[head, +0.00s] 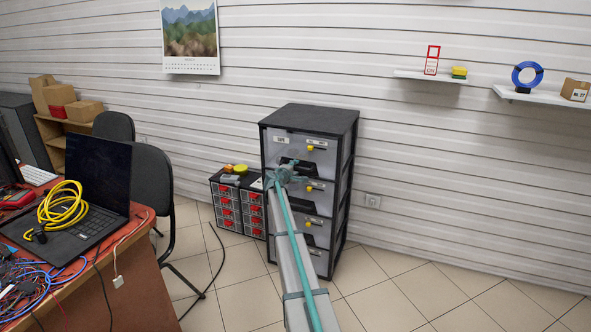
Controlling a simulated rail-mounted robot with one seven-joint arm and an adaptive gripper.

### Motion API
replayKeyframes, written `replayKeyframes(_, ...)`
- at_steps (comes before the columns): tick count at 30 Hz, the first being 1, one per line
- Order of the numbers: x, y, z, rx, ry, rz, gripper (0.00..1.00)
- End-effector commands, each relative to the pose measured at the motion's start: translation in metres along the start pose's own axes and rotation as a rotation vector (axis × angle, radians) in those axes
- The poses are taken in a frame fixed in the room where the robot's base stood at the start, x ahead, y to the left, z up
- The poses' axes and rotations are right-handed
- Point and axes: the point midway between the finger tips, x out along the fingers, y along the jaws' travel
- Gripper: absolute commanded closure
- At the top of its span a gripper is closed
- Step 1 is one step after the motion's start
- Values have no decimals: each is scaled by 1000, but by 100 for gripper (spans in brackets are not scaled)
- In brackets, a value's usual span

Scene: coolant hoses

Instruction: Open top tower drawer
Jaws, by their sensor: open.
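The drawer tower (343,140) is a black-framed cabinet with several pale grey drawers, standing against the wall. My arm reaches up from the bottom of the view to the tower's front left. My gripper (289,164) is open, in front of the lower left part of the top drawer, left of and below the yellow handle. It looks empty. Its fingertips are small and dark here, and I cannot tell whether they touch the drawer. My arm hides parts of the lower drawers.
A small cabinet with red-handled drawers (226,203) stands left of the tower, with small items on top. A black chair (152,185) and a cluttered desk (140,262) are further left. The tiled floor (400,290) to the right is clear.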

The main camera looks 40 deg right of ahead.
Motion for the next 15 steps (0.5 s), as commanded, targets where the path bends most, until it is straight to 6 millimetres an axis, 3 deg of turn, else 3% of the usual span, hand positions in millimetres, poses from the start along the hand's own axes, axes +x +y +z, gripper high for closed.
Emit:
replayKeyframes(3,12,0,0,0,-1,0,57)
replayKeyframes(12,14,0,1,0,-1,0,57)
replayKeyframes(15,14,0,1,0,-1,0,70)
